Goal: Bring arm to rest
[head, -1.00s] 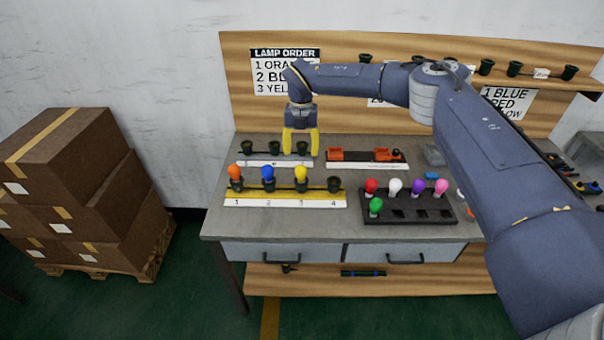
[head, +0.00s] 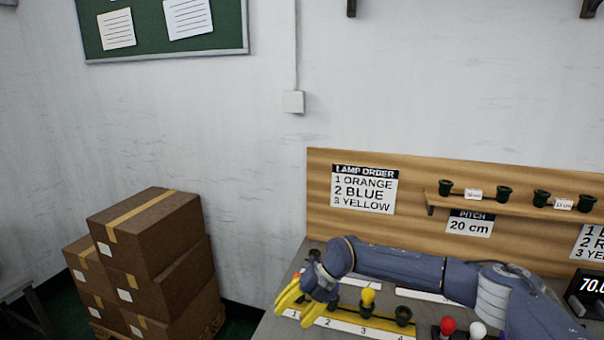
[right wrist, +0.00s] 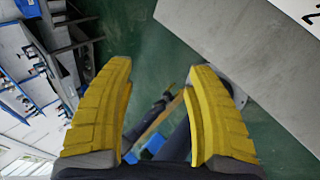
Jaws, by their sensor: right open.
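My right gripper (head: 293,303) is open with yellow fingers, at the left edge of the workbench in the head view, tilted down and to the left. The right wrist view shows its two fingers (right wrist: 160,80) apart with nothing between them, and green floor beyond. A numbered yellow strip (head: 362,328) lies on the bench beside the gripper. A yellow lamp (head: 368,297) stands at its place 3, and an empty dark socket (head: 403,315) at place 4. My left gripper is not in view.
Stacked cardboard boxes (head: 150,235) stand left of the bench. A wooden back panel (head: 410,190) with a lamp order sign (head: 364,190) and a shelf rises behind. Red (head: 447,326) and white (head: 478,329) lamps show at the bottom. The bench edge (right wrist: 245,75) lies right in the wrist view.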

